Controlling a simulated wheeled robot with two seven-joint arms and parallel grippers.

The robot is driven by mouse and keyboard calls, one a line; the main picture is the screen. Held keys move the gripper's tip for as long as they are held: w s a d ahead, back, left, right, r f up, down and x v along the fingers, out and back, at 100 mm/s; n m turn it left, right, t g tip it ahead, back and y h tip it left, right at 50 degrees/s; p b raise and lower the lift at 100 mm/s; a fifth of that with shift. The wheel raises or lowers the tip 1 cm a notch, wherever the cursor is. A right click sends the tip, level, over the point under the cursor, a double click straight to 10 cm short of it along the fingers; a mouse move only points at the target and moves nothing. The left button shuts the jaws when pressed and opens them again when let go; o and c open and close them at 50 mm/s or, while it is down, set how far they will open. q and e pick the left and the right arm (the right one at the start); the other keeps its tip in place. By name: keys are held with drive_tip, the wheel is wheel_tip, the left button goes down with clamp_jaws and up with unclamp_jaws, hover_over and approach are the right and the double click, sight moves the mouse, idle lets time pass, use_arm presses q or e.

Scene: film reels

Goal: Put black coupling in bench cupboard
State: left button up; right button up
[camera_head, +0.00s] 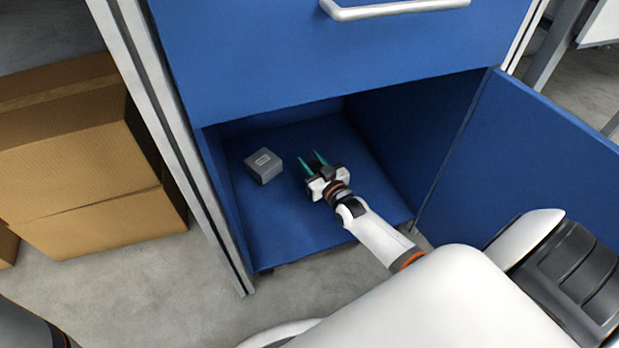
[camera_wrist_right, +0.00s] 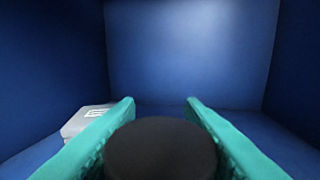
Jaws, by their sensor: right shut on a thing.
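My right gripper (camera_head: 314,162) reaches inside the open bench cupboard (camera_head: 292,222), above its blue floor. In the right wrist view its two teal fingers (camera_wrist_right: 160,112) stand on either side of the black coupling (camera_wrist_right: 160,150), a dark round piece seen from its end. The gripper is shut on the coupling. In the head view I cannot make out the coupling between the fingers. I cannot tell whether the coupling touches the cupboard floor. My left gripper is not in view.
A grey box (camera_head: 263,166) with a label lies on the cupboard floor left of the gripper; the right wrist view also shows it (camera_wrist_right: 86,121). The blue door (camera_head: 530,160) stands open at right. A closed drawer (camera_head: 330,60) is above. Cardboard boxes (camera_head: 80,150) stand at left.

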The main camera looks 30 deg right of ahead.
drive_tip(key=shift+f+b, duration=0.3)
drive_tip(key=shift+f, duration=0.45)
wheel_tip(320, 180, down, 3)
drive_tip(key=b, duration=0.2)
drive_tip(key=shift+f+b, duration=0.2)
drive_tip(key=shift+b, duration=0.2)
drive_tip(key=shift+r, duration=0.15)
drive_tip(key=o, duration=1)
drive_tip(key=shift+o, duration=0.2)
